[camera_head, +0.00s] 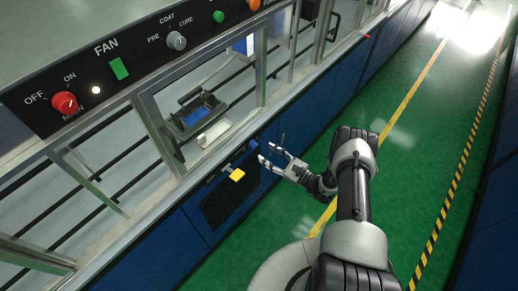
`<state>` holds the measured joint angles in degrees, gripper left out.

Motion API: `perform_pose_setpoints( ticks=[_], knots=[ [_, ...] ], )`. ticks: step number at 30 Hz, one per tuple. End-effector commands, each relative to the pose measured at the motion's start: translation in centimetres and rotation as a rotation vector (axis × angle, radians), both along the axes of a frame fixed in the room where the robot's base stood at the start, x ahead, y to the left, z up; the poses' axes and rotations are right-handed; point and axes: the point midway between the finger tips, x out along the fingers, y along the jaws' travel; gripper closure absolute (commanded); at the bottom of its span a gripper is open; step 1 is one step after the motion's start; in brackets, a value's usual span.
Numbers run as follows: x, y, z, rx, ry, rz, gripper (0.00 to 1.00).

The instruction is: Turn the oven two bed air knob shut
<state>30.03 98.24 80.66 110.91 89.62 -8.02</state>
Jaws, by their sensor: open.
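My gripper (267,152) is open and empty, with its fingers pointing left toward the blue lower front of the machine. A yellow knob or handle (237,174) sticks out from the upper part of this front, to the lower left of the fingertips. A small blue knob or handle (253,145) shows just above and left of the fingertips. Neither appears held; contact with the blue one cannot be told. No label for oven two bed air is readable, so I cannot tell which one it names.
A black panel carries a red MAIN knob (64,103), a green FAN switch (119,68) and a grey COAT knob (176,40). Metal frame posts (157,122) stand behind the front edge. A dark vented panel (220,200) lies below the yellow part. The green aisle floor (395,140) is clear.

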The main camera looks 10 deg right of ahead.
Motion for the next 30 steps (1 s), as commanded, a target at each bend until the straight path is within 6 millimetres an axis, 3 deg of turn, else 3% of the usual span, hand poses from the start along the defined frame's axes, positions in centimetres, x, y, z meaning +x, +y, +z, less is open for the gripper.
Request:
perform_pose_setpoints(
  ticks=[3, 9, 21, 30],
  knots=[
    [1.8, 1.6, 0.0, 0.0, -0.002, 0.005, 0.55],
    [3.7, 3.1, -0.1, 0.0, 0.0, 0.002, 0.55],
    [4.3, 3.5, 0.0, 0.001, 0.001, 0.0, 0.55],
    [4.3, 3.5, 0.0, 0.001, 0.001, 0.0, 0.75]
  ],
)
